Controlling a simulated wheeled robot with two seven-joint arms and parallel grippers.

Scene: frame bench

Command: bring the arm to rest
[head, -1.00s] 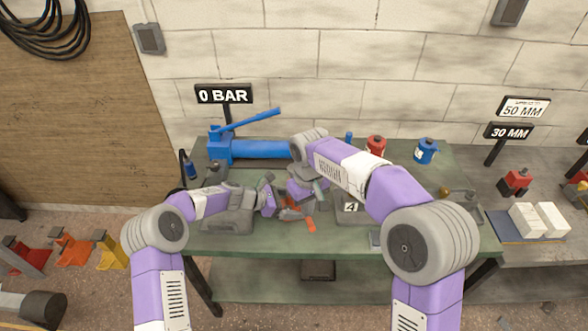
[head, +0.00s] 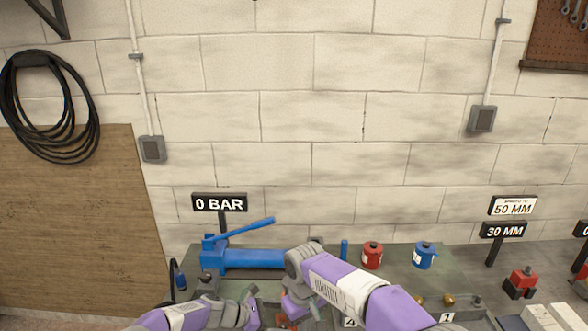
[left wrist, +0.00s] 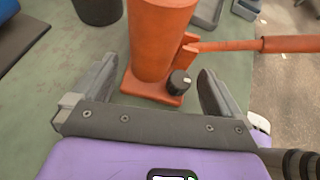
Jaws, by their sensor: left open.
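My left gripper (left wrist: 158,95) is open in the left wrist view. An orange cylindrical jack (left wrist: 160,40) with a square base, a black knob and a long orange handle stands upright between and just beyond its fingers. I cannot tell whether they touch it. In the head view my left gripper (head: 252,310) is low in the picture, and only a sliver of orange shows near it. My right arm bends down from the right, its wrist (head: 295,303) close to the left gripper. The right fingers are mostly hidden or cut off, so their state is unclear.
On the green bench a blue pump (head: 245,259) stands at the back left, under a "0 BAR" sign (head: 219,203). A red cylinder (head: 372,254) and a blue cylinder (head: 423,256) stand at the back right. A block wall (head: 320,120) rises behind.

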